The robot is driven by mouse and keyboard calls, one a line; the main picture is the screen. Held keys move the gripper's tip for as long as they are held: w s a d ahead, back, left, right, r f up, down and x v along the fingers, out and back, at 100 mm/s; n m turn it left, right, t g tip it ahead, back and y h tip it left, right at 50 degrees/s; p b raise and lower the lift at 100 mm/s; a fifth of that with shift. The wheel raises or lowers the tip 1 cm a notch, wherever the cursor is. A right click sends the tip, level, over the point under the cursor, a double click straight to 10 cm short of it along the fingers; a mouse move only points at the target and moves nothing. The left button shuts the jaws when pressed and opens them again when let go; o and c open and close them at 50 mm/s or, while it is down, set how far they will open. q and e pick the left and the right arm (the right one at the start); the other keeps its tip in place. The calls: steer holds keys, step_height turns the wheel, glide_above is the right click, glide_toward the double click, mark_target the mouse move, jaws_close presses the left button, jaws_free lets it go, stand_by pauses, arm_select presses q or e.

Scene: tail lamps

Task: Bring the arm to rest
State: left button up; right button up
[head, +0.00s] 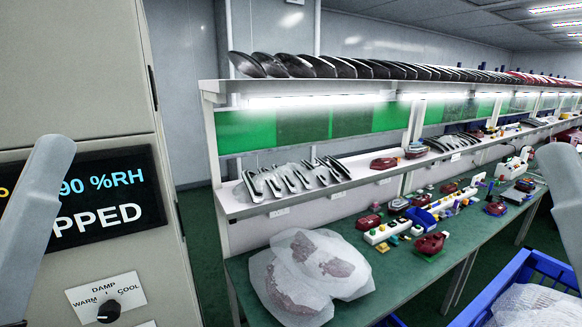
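Part of my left arm (38,205) shows as a grey link at the left edge, in front of the cabinet's display. Part of my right arm (563,190) shows as a grey link at the right edge. Neither gripper can be made out in the head view. Both arm links stand apart from the bench and the shelves.
A cabinet (85,65) with a display (110,195) and a black knob (108,311) stands at left. A green bench (385,270) holds bagged red lamps (310,270) and several loose lamps. A blue crate (545,268) is at lower right. Shelves run above the bench.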

step_height(320, 180, up, 20)
steer(key=p, duration=2)
steer(key=shift+r+p, duration=0.25)
steer(key=shift+p, duration=0.05)
